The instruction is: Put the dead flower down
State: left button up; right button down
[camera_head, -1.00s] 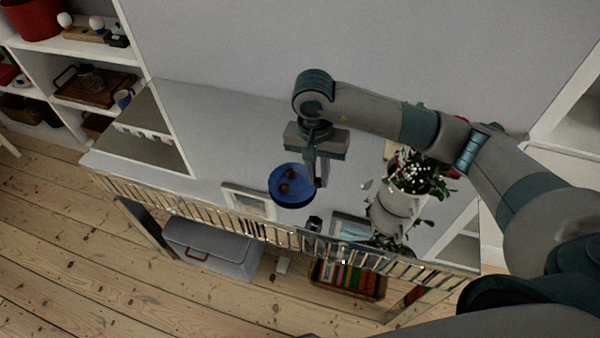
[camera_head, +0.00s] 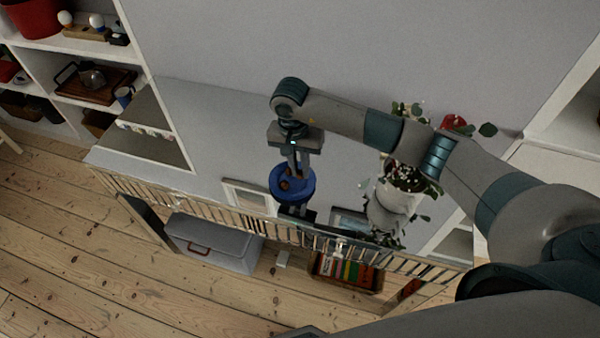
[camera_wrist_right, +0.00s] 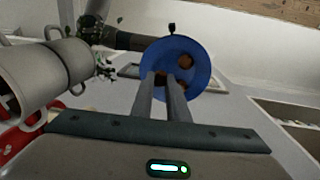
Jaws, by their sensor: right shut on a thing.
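My right gripper (camera_head: 298,168) is above the blue dish (camera_head: 279,190), its fingers pointing down. It is shut on a small brown thing, which I take to be the dead flower (camera_wrist_right: 160,77); the fingers partly hide it. In the right wrist view the fingertips (camera_wrist_right: 161,80) overlap the blue dish (camera_wrist_right: 202,50). Another brown piece (camera_wrist_right: 185,61) shows in the dish. I cannot tell whether the held flower touches the dish. My left gripper is out of view.
A potted plant (camera_head: 395,195) stands to the right under my right arm. A wall is behind, and a shelf unit (camera_head: 60,50) is at left.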

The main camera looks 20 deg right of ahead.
aim_at(299, 171)
jog(key=shift+f+p, duration=0.75)
jog(key=shift+f, duration=0.8)
jog(key=shift+f, duration=0.1)
jog(key=shift+f, duration=0.1)
jog(key=c, duration=2)
grip_release()
jog(key=shift+r, duration=0.2)
